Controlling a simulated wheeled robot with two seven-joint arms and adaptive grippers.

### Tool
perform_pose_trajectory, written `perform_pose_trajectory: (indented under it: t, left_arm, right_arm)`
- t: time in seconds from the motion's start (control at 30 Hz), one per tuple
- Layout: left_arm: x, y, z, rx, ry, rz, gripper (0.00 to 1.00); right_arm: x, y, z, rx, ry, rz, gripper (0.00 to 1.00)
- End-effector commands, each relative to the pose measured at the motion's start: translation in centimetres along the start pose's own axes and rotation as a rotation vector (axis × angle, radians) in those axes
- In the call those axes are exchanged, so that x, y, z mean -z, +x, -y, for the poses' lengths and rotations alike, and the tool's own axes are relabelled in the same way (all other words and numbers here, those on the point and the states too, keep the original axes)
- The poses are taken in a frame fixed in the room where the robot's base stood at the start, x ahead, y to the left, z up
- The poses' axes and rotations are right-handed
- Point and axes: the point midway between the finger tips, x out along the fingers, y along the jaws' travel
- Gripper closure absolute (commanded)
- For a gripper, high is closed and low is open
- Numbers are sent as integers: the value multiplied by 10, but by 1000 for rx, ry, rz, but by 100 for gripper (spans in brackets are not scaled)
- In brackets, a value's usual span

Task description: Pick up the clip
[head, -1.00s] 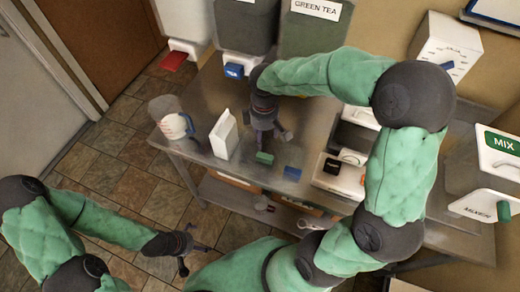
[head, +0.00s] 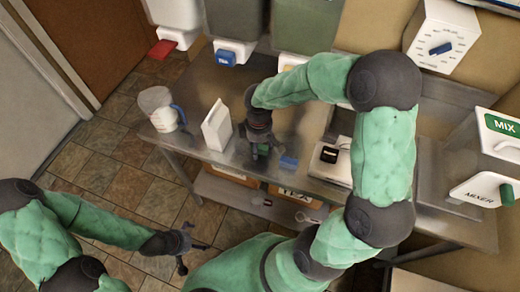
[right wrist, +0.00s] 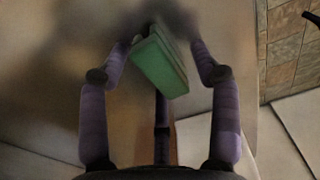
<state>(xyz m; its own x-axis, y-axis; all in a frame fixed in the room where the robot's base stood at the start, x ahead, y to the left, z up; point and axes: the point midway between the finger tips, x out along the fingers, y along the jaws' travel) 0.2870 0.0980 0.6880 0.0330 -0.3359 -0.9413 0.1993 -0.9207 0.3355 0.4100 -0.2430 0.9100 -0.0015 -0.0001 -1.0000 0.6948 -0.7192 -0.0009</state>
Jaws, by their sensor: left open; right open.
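A small green block-like clip (head: 264,149) lies on the steel table, partly hidden by my right gripper (head: 262,154) in the head view. In the right wrist view the green clip (right wrist: 160,62) lies between the fingertips of my open right gripper (right wrist: 162,42). I cannot tell whether the fingers touch it. A similar blue block (head: 289,162) lies on the table just right of the right gripper. My left gripper (head: 194,258) is open and empty, low over the floor, away from the table.
A white carton (head: 217,127) stands left of the right gripper, and a clear jug (head: 160,110) with a blue handle is farther left. A white device (head: 330,160) with a black top stands to the right. Dispensers with red (head: 162,49) and blue (head: 226,57) taps line the back.

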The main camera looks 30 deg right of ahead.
Motion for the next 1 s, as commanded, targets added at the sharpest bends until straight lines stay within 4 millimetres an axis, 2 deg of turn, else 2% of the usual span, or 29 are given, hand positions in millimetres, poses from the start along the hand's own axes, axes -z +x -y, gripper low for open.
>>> perform_pose_trajectory:
  t: [0.13,0.17,0.3,0.33,0.77,1.0]
  left_arm:
    - [0,-1,0,0,0,0,0]
    - [0,-1,0,0,0,0,0]
    - [0,-1,0,0,0,0,0]
    - [0,-1,0,0,0,0,0]
    - [0,-2,-1,0,0,0,0]
    - [0,-13,-5,0,0,0,0]
  right_arm:
    - [0,-1,0,-1,1,-1,37]
    - [0,-1,0,-1,1,-1,39]
    - [0,-1,0,-1,1,-1,78]
    - [0,-1,0,-1,1,-1,81]
    - [0,-4,0,-1,1,-1,82]
    - [0,-29,0,-2,2,-2,82]
